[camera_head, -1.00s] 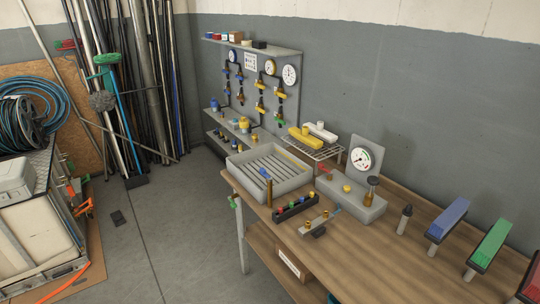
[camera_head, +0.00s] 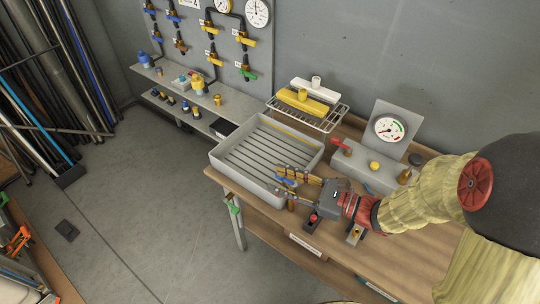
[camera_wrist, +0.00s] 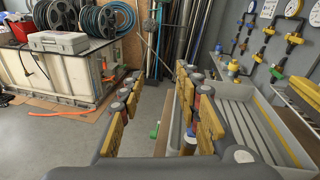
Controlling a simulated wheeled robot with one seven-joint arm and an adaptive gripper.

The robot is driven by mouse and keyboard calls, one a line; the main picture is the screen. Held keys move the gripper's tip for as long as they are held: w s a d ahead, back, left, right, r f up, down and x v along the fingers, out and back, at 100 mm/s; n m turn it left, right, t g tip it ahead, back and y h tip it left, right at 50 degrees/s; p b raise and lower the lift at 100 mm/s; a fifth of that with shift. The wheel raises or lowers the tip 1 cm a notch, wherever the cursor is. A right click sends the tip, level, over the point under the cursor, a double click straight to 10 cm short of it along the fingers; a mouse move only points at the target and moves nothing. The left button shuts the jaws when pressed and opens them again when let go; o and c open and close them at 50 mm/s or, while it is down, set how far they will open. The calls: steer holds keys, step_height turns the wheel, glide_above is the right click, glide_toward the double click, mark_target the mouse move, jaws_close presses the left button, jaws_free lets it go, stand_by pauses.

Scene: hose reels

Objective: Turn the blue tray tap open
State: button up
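The grey slatted tray (camera_head: 228,172) stands on the wooden bench; it also shows in the wrist view (camera_wrist: 285,150). The blue tray tap (camera_head: 289,182) is at the tray's near right corner, partly covered by my fingers. In the wrist view a bit of blue (camera_wrist: 187,148) shows beside the right finger, mostly hidden. My gripper (camera_head: 280,178) reaches in from the right, with its yellow-padded fingers around or just over the tap; contact cannot be told. The wrist view shows the fingers of my gripper (camera_wrist: 160,78) apart, with nothing clamped between them.
A grey block with a gauge (camera_head: 388,128) and a red lever (camera_head: 340,142) stands right of the tray. A wire rack (camera_head: 330,119) with yellow and white pieces is behind. A green tap (camera_head: 233,207) hangs at the bench's front edge.

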mark_target(292, 182)
steer(key=w+d+f+m+t+b, duration=0.1)
steer(key=w+f, duration=0.1)
steer(key=w+d+f+m+t+b, duration=0.1)
steer(key=w+d+f+m+b, duration=0.1)
steer(key=shift+w+d+f+t+h, duration=0.1)
steer(key=shift+w+d+t+h, duration=0.1)
steer(key=shift+t+h, duration=0.15)
steer(key=shift+s+a+f+b, duration=0.15)
steer(key=shift+s+f+b, duration=0.1)
steer(key=shift+b, duration=0.1)
steer(key=shift+w+f+b, duration=0.2)
steer(key=shift+f+b, duration=0.3)
steer(key=shift+f, duration=0.05)
steer(key=b+x, duration=0.2)
steer(key=x, duration=0.5)
steer(key=shift+w+a, duration=0.2)
steer(key=shift+a, duration=0.1)
steer(key=shift+c, duration=0.3)
steer(key=c, duration=0.7)
jaws_close()
